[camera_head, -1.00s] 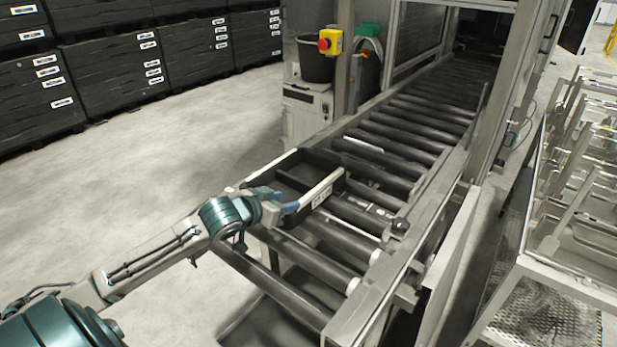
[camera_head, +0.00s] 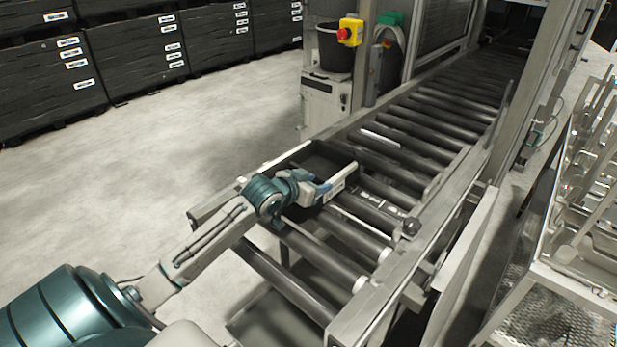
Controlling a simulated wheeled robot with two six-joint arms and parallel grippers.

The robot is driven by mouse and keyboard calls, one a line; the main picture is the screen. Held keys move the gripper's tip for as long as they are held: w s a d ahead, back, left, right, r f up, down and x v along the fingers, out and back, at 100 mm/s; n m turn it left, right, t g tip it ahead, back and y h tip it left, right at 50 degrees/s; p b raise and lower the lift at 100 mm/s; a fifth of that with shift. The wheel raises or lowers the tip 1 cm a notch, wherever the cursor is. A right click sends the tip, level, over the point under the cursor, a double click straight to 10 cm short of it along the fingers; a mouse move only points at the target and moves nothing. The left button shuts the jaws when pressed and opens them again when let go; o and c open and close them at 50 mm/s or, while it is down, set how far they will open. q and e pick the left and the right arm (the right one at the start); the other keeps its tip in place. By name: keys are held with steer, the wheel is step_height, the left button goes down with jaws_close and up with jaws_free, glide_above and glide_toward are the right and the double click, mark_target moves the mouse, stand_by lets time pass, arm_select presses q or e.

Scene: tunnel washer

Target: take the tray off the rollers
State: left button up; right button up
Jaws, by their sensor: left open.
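My left gripper (camera_head: 319,190) is open at the tray's near side, next to the light edge. My wrist and gripper hide much of the tray's near-left part, and I cannot tell whether the fingers touch it. My right gripper is out of view.
A yellow box with a red button (camera_head: 350,31) and a black bin (camera_head: 335,47) are behind on the left. A metal rack (camera_head: 590,230) is at right. Open floor (camera_head: 200,115) lies left.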

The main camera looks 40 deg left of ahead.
arm_select(q)
steer(key=shift+f+p+x, duration=0.15)
steer(key=shift+p+x, duration=0.25)
steer(key=shift+x, duration=0.75)
steer(key=shift+f+p+x, duration=0.15)
steer(key=shift+p+x, duration=0.2)
steer(key=shift+x, duration=0.8)
steer(key=shift+s, duration=0.15)
jaws_close()
